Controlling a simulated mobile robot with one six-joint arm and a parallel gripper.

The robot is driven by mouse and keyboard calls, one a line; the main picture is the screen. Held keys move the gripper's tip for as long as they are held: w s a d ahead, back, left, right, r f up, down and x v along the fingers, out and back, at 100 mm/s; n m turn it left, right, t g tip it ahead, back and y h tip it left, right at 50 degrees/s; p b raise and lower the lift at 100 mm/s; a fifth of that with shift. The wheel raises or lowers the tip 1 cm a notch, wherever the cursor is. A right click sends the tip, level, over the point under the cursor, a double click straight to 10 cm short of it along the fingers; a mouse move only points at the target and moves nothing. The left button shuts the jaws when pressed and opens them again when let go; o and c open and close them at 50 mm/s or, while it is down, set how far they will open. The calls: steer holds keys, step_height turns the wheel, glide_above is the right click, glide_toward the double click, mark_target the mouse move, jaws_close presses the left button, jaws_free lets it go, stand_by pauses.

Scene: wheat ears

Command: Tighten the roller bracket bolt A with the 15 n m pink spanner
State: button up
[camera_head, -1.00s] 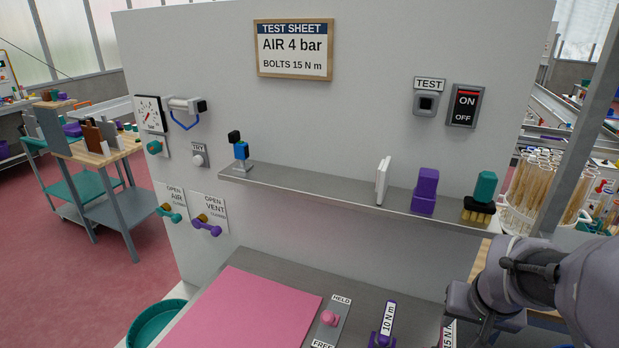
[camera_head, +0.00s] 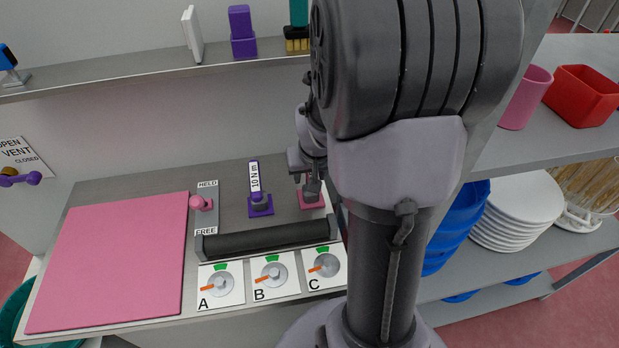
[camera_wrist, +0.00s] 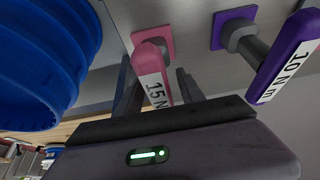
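The pink spanner (camera_wrist: 152,70), labelled 15 N m, stands upright on a pink square base in the wrist view. In the head view its pink base (camera_head: 311,200) shows at the back of the bench, with my arm hiding most of the handle. My gripper (camera_wrist: 157,88) is open, its two dark fingers on either side of the pink handle. A gap shows beside the right finger. Bolt A (camera_head: 221,284) is at the front, on a white card with a green mark at the top and an orange pointer towards the left.
The purple 10 N m spanner (camera_head: 255,185) stands just left of the pink one. A dark roller (camera_head: 270,239) lies behind bolts B (camera_head: 273,274) and C (camera_head: 327,265). A pink mat (camera_head: 110,262) covers the left. Blue bowls (camera_head: 457,225) stand right of my arm.

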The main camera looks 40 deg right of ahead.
jaws_close()
steer(key=shift+r, duration=0.15)
step_height(320, 180, up, 10)
steer(key=p, duration=0.4)
steer(key=shift+c, duration=2.2)
jaws_free()
jaws_close()
